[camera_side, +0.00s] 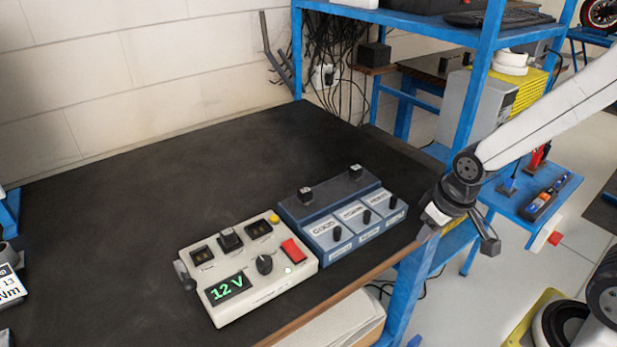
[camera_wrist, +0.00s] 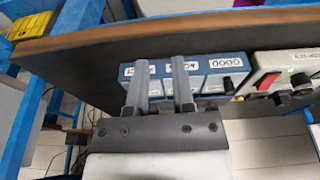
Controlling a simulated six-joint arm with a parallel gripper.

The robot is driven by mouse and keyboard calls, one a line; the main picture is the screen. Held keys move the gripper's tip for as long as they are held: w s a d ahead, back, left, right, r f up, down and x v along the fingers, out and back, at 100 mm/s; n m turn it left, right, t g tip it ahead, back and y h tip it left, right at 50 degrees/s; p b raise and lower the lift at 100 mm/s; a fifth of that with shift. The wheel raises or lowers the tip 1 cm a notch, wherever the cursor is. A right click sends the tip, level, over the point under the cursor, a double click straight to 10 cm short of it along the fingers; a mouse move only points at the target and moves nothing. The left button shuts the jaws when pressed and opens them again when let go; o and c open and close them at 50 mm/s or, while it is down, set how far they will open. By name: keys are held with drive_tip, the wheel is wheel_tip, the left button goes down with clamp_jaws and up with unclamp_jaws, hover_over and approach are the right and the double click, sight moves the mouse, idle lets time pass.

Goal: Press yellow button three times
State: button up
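The small yellow button (camera_side: 273,218) sits at the far right corner of the top of a cream control box (camera_side: 215,262). The box lies on the dark bench near its front edge and has a green 12 V display, a red switch (camera_side: 291,250) and a black knob. My gripper (camera_side: 457,238) is right of the boxes, past the bench edge and away from the button. In the wrist view its two fingers (camera_wrist: 158,85) are apart with nothing between them.
A blue box (camera_side: 340,215) with labelled panels and black knobs stands right beside the cream box; it also shows behind my fingers in the wrist view (camera_wrist: 210,85). A blue shelf frame (camera_side: 480,80) rises behind.

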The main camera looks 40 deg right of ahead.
clamp_jaws()
idle(1.4)
